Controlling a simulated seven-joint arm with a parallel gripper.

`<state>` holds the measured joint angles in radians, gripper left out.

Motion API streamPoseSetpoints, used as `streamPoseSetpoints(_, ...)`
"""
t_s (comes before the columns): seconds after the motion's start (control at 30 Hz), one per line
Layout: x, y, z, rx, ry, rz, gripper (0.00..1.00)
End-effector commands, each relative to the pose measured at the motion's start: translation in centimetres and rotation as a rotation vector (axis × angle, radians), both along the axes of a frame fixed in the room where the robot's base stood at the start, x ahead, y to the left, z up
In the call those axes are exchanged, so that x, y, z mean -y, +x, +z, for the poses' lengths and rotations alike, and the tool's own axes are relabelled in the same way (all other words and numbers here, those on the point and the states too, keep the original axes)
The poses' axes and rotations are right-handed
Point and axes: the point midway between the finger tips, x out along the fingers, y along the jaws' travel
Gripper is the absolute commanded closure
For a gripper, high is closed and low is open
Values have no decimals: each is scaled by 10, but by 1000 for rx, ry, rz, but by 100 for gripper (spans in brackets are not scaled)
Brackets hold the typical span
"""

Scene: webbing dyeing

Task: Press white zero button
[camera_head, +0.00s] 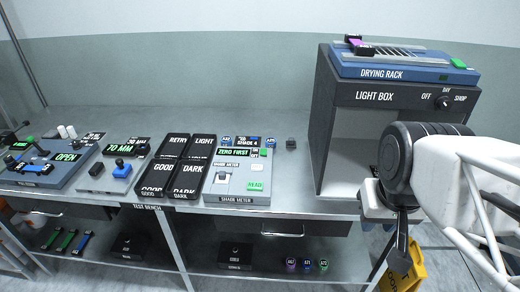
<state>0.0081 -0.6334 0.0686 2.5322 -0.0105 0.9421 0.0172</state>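The grey shade meter (210,196) lies on the bench at the middle of the picture. Its display (233,152) reads ZERO FIRST in green. A small white button (224,178) sits on the left of its face; its marking is too small to read. A green READ button (255,185) is at its lower right. My gripper (400,240) hangs at the right, in front of the light box and well apart from the meter. Its fingers are seen edge-on and partly hidden by my arm, so their opening does not show.
The dark light box (330,128) stands right of the meter, with a blue drying rack (400,72) on top. Black GOOD and DARK trays (179,168) lie left of the meter. A small dark block (291,143) sits behind right. Bench between meter and light box is mostly clear.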

Motion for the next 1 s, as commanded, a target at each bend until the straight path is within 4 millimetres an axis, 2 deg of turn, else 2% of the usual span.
streamPoseSetpoints(0.03,0,0,0,0,0,0,77)
streamPoseSetpoints(0.2,0,0,0,0,0,0,100)
streamPoseSetpoints(1.0,0,0,0,0,0,0,100)
